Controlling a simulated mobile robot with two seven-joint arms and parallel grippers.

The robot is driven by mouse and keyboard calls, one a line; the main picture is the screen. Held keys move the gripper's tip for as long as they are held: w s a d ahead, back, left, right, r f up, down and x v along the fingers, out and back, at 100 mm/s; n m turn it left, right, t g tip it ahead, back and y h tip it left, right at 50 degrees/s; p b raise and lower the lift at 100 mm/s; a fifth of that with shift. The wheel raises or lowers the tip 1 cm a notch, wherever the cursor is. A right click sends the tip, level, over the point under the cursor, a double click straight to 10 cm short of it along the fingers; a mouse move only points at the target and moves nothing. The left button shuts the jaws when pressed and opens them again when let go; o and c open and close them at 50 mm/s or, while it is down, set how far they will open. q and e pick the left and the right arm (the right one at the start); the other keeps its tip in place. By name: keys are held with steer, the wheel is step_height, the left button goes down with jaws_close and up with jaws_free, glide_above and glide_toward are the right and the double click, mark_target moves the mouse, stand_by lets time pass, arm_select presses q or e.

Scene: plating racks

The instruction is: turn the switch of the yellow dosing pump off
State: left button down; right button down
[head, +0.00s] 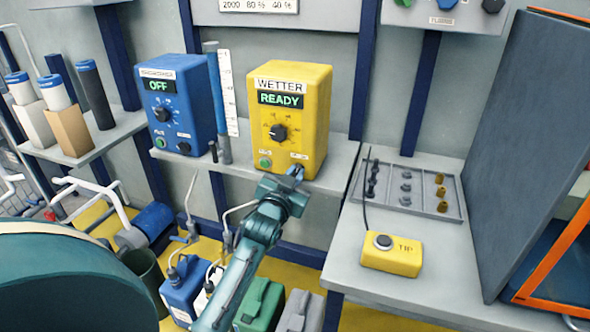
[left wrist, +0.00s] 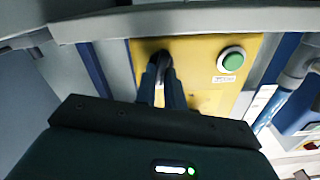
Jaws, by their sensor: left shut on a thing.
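The yellow dosing pump (head: 315,105) stands on the grey shelf, labelled WETTER. Its display (head: 281,99) reads READY in green. A black dial (head: 278,132) is on its front, with a green button (head: 265,162) at the lower left. My left gripper (head: 295,174) is at the lower right of the pump's front, where the switch is. In the left wrist view my left gripper (left wrist: 164,80) is shut on the dark switch (left wrist: 162,58), against the yellow panel. The fingers hide much of the switch, so its position is unclear. My right gripper is not in view.
A blue pump (head: 200,100) reading OFF stands to the left on the shelf, with a blue tube and a ruler between the pumps. To the right a grey table holds a parts tray (head: 420,208) and a yellow TIP box (head: 391,258). A large grey panel (head: 515,140) stands at far right.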

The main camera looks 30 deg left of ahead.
arm_select(q)
steer(key=shift+r+n+p, duration=0.2)
steer(key=shift+n+p, duration=0.5)
steer(key=shift+n, duration=0.3)
steer(key=n+p, duration=0.1)
steer(key=n, duration=0.1)
steer(key=n+p, duration=0.2)
steer(key=n, duration=0.1)
steer(key=n+p, duration=0.1)
steer(key=n, duration=0.2)
steer(key=shift+a+f+p, duration=0.2)
steer(key=shift+a+p, duration=0.1)
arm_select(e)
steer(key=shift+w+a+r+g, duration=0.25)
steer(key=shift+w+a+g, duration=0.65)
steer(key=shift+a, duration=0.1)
arm_select(q)
steer(key=shift+n, duration=0.3)
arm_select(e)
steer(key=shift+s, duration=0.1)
arm_select(q)
steer(key=c, duration=1.5)
jaws_free()
steer(key=shift+s, duration=0.1)
